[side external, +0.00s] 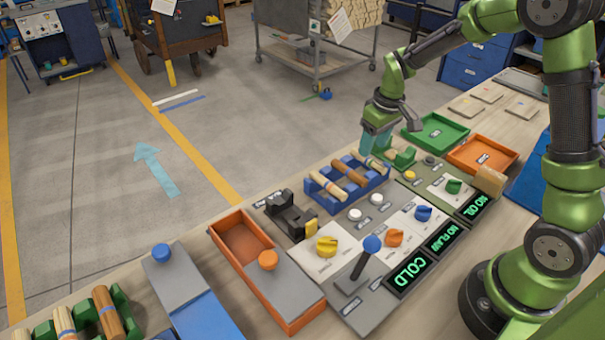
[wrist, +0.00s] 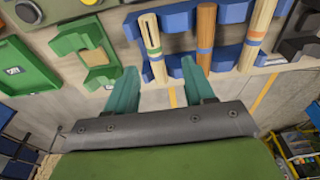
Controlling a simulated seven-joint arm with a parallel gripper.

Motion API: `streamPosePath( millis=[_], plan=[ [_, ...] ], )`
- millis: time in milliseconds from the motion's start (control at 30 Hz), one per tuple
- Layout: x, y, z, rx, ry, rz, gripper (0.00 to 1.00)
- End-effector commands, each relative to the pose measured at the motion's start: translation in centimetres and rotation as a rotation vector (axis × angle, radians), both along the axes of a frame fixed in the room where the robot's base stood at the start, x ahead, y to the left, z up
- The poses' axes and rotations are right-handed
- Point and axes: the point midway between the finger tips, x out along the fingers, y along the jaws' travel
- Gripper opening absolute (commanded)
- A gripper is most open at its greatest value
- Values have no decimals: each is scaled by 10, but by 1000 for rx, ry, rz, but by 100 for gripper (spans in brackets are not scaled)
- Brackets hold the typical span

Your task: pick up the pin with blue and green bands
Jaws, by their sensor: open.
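A blue rack (side external: 341,203) holds three pins. The pale pin (side external: 374,163) at its right end in the side view shows in the wrist view (wrist: 152,45) with narrow bands that look blue and green. A brown pin (wrist: 205,38) with a blue band lies in the middle. Another pale pin (wrist: 258,35) with several coloured bands is at the other end; it also shows in the side view (side external: 327,185). My gripper (side external: 376,147) is open and empty at the rack's right end. In the wrist view its teal fingers (wrist: 160,85) line up either side of the blue-and-green pin, apart from it.
A green tray (side external: 437,133) and an orange tray (side external: 483,154) stand right of the rack. A black fixture (side external: 290,214) is on its left. A panel with knobs, a lever (side external: 367,252) and lit displays (side external: 409,274) lies in front. More pins sit in a green rack (side external: 124,300).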

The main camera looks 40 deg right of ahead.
Motion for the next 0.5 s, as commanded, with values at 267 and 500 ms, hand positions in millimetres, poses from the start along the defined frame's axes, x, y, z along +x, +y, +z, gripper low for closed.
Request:
streamPosePath(
  millis=[267,500],
  plan=[
    [8,-7,-37,1,4,1,53],
    [10,-7,-51,1,0,-1,53]
  ],
)
